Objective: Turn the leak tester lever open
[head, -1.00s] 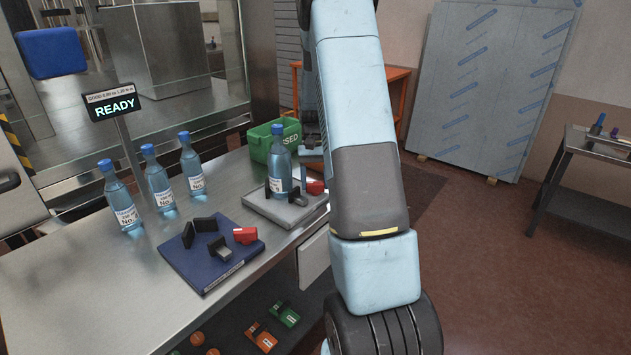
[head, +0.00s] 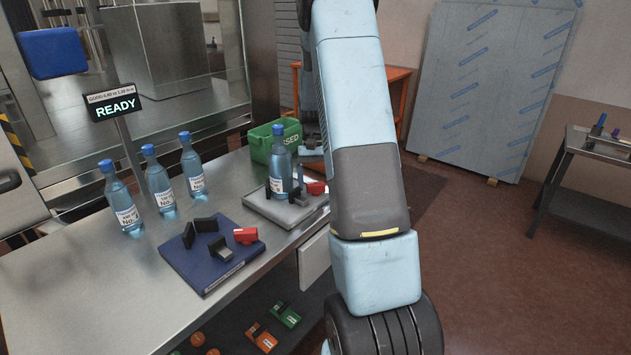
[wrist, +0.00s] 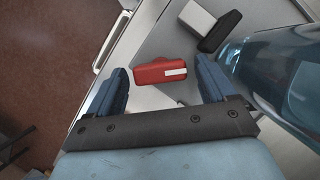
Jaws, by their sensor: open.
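The leak tester is a grey plate (head: 283,210) on the bench, with black and grey clamp blocks and a blue bottle (head: 280,176) standing upright between them. Its red lever (head: 316,188) is at the plate's right side, partly behind my arm. In the wrist view the red lever (wrist: 160,72) has a white stripe near one end and lies between the fingers of my gripper (wrist: 162,66). My gripper is open, with a gap on both sides of the lever. I cannot tell its height above the lever. In the head view my arm hides most of the gripper.
A blue plate (head: 190,267) with clamp blocks and another red lever (head: 245,236) lies nearer, without a bottle. Several bottles stand at left, by a READY display (head: 115,106). A green crate (head: 262,150) stands behind. In the wrist view, the bottle (wrist: 285,75) is close right of the fingers.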

